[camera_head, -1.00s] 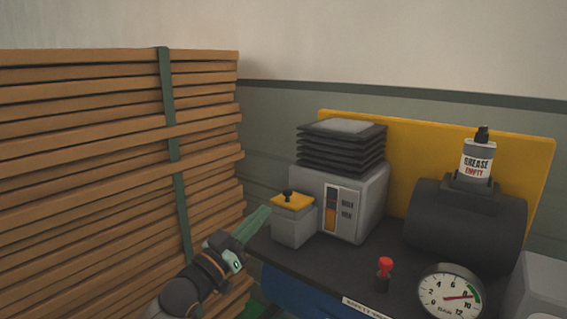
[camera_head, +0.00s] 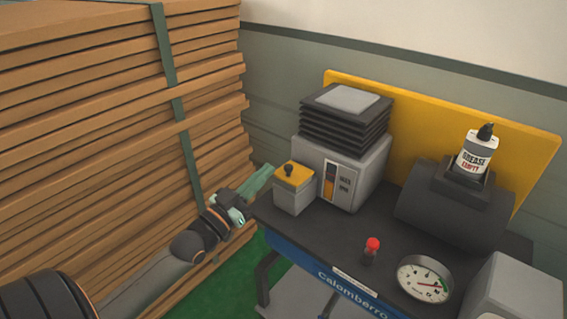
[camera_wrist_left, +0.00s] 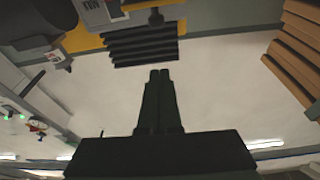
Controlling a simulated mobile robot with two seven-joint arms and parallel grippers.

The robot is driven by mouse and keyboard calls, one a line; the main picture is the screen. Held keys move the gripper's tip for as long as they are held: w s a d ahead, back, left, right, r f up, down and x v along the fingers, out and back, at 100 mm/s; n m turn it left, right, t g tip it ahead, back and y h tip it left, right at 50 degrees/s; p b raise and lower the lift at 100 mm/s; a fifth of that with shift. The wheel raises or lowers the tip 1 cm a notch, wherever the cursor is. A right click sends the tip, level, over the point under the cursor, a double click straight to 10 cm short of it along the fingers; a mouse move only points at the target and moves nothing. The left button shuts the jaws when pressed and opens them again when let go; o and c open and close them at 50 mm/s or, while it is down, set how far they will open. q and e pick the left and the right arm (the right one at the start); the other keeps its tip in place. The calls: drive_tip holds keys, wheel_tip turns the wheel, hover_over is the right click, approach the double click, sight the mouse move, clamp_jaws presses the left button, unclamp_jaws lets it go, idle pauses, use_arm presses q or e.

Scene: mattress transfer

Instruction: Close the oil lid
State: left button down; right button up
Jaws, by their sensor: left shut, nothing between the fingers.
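The oil box (camera_head: 294,194) is a small grey box at the left end of the dark bench. Its yellow lid (camera_head: 294,174) with a black knob (camera_head: 289,169) lies flat on top and looks shut. My left gripper (camera_head: 268,171) is just left of the box, at about lid height, with its green fingers together and empty. I cannot tell whether it touches the box. In the left wrist view the closed fingers (camera_wrist_left: 159,78) show dark, side by side, with nothing between them. My right gripper is not in view.
A grey unit with black bellows (camera_head: 345,120) stands beside the box. The bench (camera_head: 330,232) also carries a red-topped knob (camera_head: 373,244), a gauge (camera_head: 425,279) and a grease bottle (camera_head: 477,151) on a dark cylinder. Stacked wooden boards (camera_head: 90,140) rise at the left.

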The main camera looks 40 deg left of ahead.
use_arm(q)
drive_tip(key=r, duration=0.2)
hover_over(286, 170)
drive_tip(key=s, duration=0.2)
drive_tip(key=shift+w+f, duration=0.2)
drive_tip(key=shift+f, duration=0.85)
drive_tip(key=shift+w+f, duration=0.2)
drive_tip(key=shift+f, duration=0.85)
drive_tip(key=shift+s+a+f, duration=0.1)
drive_tip(key=shift+s+f, duration=0.05)
drive_tip(key=shift+f, duration=0.7)
wheel_tip(286, 170, up, 5)
drive_tip(key=p, duration=0.4)
drive_tip(key=b+v, duration=0.1)
drive_tip(key=v, duration=0.8)
drive_tip(key=shift+s+f+b, duration=0.35)
drive_tip(key=shift+f+b, duration=0.05)
drive_tip(key=shift+f, duration=0.05)
